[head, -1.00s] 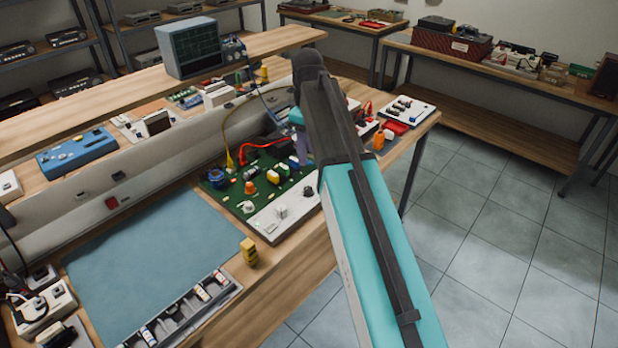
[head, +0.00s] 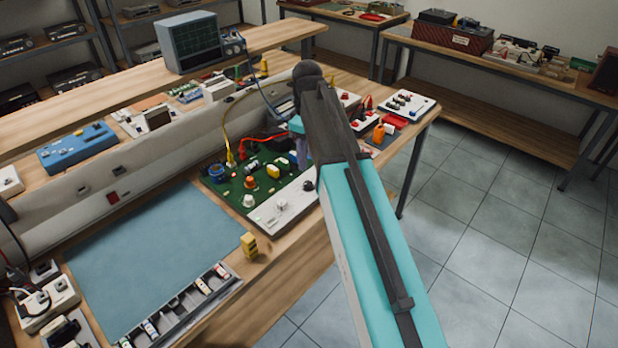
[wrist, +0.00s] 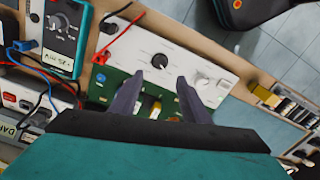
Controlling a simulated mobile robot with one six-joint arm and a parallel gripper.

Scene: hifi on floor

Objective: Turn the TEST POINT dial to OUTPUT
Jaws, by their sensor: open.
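The green circuit board (head: 232,186) lies on the bench with a white panel strip (head: 262,214) along its front edge. The strip carries a white knob (head: 281,206) and a black knob (head: 309,185). In the wrist view the black knob (wrist: 160,60) sits just beyond my fingertips and the white knob (wrist: 203,85) is to its right. The labels are too small to read, so I cannot tell which is the TEST POINT dial. My gripper (wrist: 159,80) is open and empty, its fingers apart over the board beside the strip. In the head view my arm hides part of the board.
A yellow block (head: 249,245) stands left of the board, near a blue-grey mat (head: 150,265) and a grey parts tray (head: 185,310). Red and yellow leads (head: 228,135) rise behind the board. A teal meter (wrist: 62,28) lies left in the wrist view.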

